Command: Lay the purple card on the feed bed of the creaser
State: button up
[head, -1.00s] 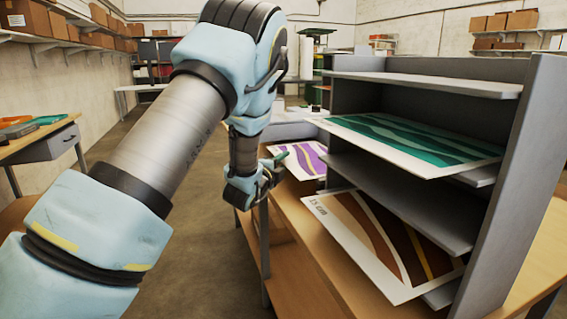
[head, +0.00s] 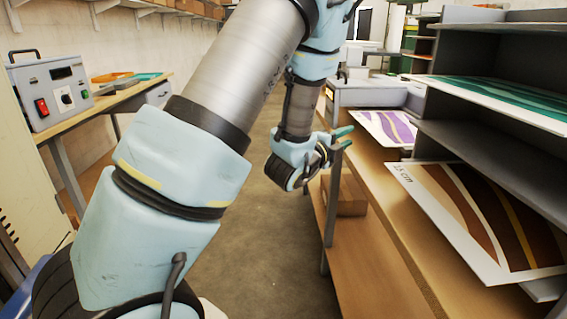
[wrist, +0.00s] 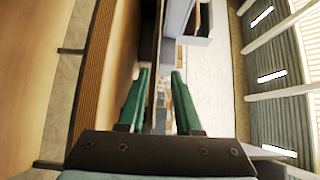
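The purple card (head: 388,127), white with purple and yellow bands, lies flat at the far end of the wooden bench. It is in front of a pale grey machine (head: 370,93), which may be the creaser; I cannot make out its feed bed. My gripper (head: 345,138) is in the air at the bench's left edge, left of and nearer than the card. In the wrist view my gripper (wrist: 160,72) has its two green fingers apart with nothing between them. The card is not recognisable in the wrist view.
A grey shelf rack (head: 465,140) on the right holds a green card (head: 510,98) and a brown card (head: 480,215) jutting out. A cardboard box (head: 345,194) sits under the bench top. A control box (head: 52,90) stands on the left table. The floor aisle (head: 255,240) between is clear.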

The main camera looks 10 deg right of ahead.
jog(key=w+a+f+n+y, duration=0.3)
jog(key=a+n+y, duration=0.2)
jog(key=a+n, duration=0.3)
jog(key=w+a+f+n+y, duration=0.2)
jog(key=a+n+y, duration=0.3)
jog(key=a, duration=0.5)
jog(key=s+a+f+n+g+y, duration=0.2)
jog(key=s+a+n+g+y, duration=0.2)
jog(key=s+a+n+g, duration=0.5)
jog(key=s+a+n, duration=0.5)
jog(key=s+a, duration=0.3)
jog(key=shift+s, duration=0.25)
jog(key=shift+a, duration=0.1)
notch_tip(320, 180, up, 3)
jog(key=p, duration=0.3)
jog(key=shift+r, duration=0.15)
